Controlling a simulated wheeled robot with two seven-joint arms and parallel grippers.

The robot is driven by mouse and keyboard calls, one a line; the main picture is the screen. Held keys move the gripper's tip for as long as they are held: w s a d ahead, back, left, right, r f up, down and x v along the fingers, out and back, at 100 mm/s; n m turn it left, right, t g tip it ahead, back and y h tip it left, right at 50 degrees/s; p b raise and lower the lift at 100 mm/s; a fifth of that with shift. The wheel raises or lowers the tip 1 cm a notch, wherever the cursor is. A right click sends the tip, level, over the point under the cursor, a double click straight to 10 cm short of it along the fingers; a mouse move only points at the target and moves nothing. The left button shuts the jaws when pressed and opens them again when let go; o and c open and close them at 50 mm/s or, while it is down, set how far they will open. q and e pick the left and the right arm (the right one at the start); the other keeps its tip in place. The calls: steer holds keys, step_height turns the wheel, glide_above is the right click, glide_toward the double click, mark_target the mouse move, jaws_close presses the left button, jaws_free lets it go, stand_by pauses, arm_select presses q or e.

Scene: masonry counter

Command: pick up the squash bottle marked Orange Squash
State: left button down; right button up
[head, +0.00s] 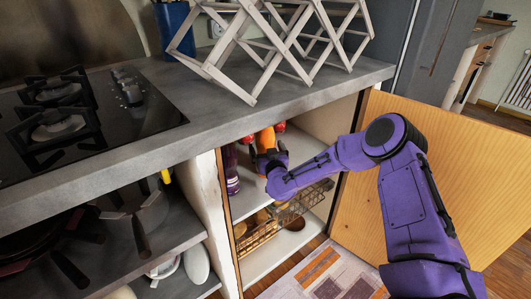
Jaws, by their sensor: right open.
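An orange bottle (265,140) stands on the upper shelf inside the open cabinet under the counter. Its label cannot be read here, and its lower part is hidden by my right gripper. My right gripper (266,160) is open at the front of the orange bottle, reaching into the cabinet from the right. Whether its fingers touch the bottle cannot be seen. A dark purple bottle (231,170) stands to the left of the orange one. My left gripper is not in view.
The counter edge (230,128) overhangs the shelf. The wooden door (450,170) is swung open at right, behind my right arm. A wire basket (257,236) is below the shelf. A wooden rack (270,45) and hob (80,110) are on top.

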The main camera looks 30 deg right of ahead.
steer(key=shift+w+d, duration=0.15)
steer(key=shift+w, duration=0.3)
steer(key=c, duration=1.4)
steer(key=shift+r, duration=0.1)
steer(key=c, duration=0.3)
